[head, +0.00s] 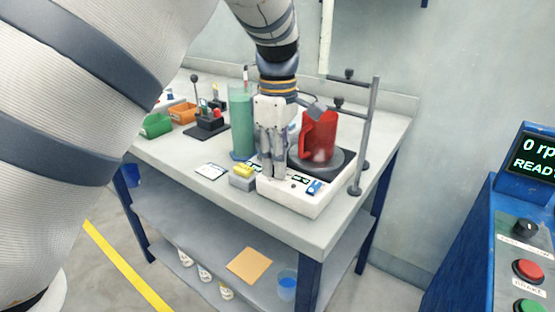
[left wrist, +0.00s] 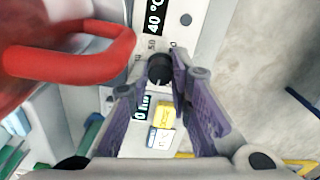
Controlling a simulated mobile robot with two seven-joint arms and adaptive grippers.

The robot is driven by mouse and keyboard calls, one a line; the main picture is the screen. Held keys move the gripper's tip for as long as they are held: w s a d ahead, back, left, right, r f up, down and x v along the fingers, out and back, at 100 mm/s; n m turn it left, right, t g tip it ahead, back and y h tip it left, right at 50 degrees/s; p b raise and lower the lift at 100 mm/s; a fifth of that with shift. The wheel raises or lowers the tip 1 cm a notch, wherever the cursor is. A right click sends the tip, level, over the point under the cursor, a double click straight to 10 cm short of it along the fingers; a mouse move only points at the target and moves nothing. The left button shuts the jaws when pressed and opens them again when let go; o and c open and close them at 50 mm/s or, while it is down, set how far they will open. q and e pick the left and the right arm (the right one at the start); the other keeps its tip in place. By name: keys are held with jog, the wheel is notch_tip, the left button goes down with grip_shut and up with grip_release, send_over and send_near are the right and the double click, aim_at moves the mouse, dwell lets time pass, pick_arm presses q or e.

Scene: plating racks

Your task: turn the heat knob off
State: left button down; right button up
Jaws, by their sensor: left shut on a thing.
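The heat knob (left wrist: 159,68) is a small black knob on the white front panel of the hotplate (head: 310,203), close to a display reading 40 °C (left wrist: 155,15) in the left wrist view. My left gripper (head: 272,177) points down at the panel in the head view and hides the knob there. In the left wrist view its purple-padded fingers (left wrist: 165,80) are closed on the knob. A light mark shows on the knob, but its exact setting is too small to read. My right gripper is not in view.
A red jug (head: 318,137) stands on the hotplate's round plate, its handle close beside my left gripper. A green cylinder (head: 241,122) stands behind to the left. A metal stand (head: 367,140) rises at the right.

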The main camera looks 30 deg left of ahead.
pick_arm(q)
jog(key=n, duration=0.6)
jog(key=shift+n, duration=0.3)
dwell(0.4)
jog(key=c, duration=1.5)
grip_release()
jog(key=shift+o, duration=0.2)
notch_tip(320, 180, up, 12)
